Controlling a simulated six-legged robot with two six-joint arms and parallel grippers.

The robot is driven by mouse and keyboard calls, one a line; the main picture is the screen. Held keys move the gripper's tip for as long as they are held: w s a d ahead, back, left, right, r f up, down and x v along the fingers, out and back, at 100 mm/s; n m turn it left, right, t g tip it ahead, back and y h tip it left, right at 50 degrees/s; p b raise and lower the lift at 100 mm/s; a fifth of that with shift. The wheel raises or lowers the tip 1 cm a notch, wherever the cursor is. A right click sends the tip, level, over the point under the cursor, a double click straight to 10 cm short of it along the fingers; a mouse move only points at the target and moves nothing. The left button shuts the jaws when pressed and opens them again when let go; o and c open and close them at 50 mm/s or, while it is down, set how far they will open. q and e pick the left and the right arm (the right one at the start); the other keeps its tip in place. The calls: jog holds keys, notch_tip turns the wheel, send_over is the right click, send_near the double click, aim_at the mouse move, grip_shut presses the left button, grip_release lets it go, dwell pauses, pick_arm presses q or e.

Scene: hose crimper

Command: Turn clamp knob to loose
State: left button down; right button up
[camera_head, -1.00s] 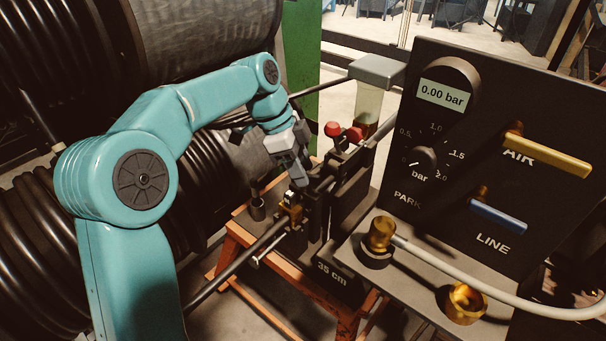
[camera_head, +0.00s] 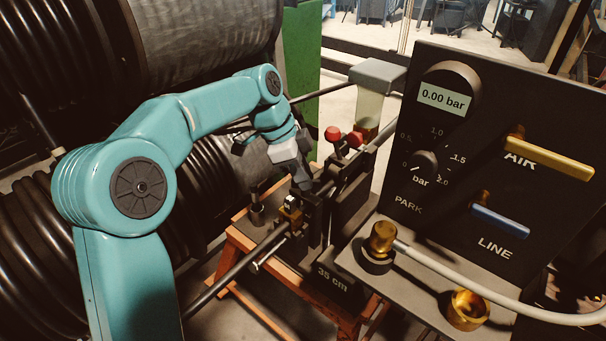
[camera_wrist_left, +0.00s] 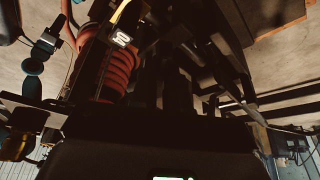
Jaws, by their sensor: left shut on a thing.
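My left gripper (camera_head: 303,184) reaches down from the left to the black clamp block (camera_head: 314,206) of the crimper bench. Its grey fingers are shut on the clamp knob, which they mostly hide; its setting cannot be read. A small brass part with a white mark (camera_head: 290,201) sits just left of the fingertips. In the left wrist view a white-marked part (camera_wrist_left: 122,40) shows near the top, with dark machine parts around it; the fingertips cannot be made out there. My right gripper is not in view.
A black panel (camera_head: 480,120) with a 0.00 bar display, a yellow AIR lever (camera_head: 550,158) and a blue LINE lever (camera_head: 500,219) stands at right. Red knobs (camera_head: 343,136) stand behind the gripper. A brass fitting (camera_head: 382,238) with a grey hose sits in front. Hose reels fill the left.

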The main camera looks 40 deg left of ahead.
pick_arm(q)
jog(key=n+t, duration=0.1)
jog(key=n, duration=0.2)
jog(key=shift+s+d+y+b, duration=0.1)
jog(key=shift+y+b, duration=0.2)
jog(key=n, duration=0.2)
jog(key=shift+n+t+y, duration=0.4)
jog(key=n, duration=0.2)
jog(key=n+y, duration=0.1)
jog(key=n, duration=0.1)
jog(key=shift+d+n+t+y, duration=0.15)
jog(key=shift+n+t+y, duration=0.15)
jog(key=n+y, duration=0.1)
jog(key=n, duration=0.1)
jog(key=shift+d+n, duration=0.1)
jog(key=shift+n, duration=0.3)
jog(key=n+y, duration=0.2)
jog(key=n, duration=0.3)
jog(key=shift+d+b, duration=0.1)
jog(key=shift+b, duration=0.2)
jog(key=shift+n+g+y, duration=0.35)
jog(key=shift+n+g, duration=0.15)
jog(key=shift+n, duration=0.65)
jog(key=shift+n+g+y, duration=0.35)
jog(key=shift+n+g, duration=0.15)
jog(key=shift+n, duration=0.65)
jog(key=shift+d, duration=0.1)
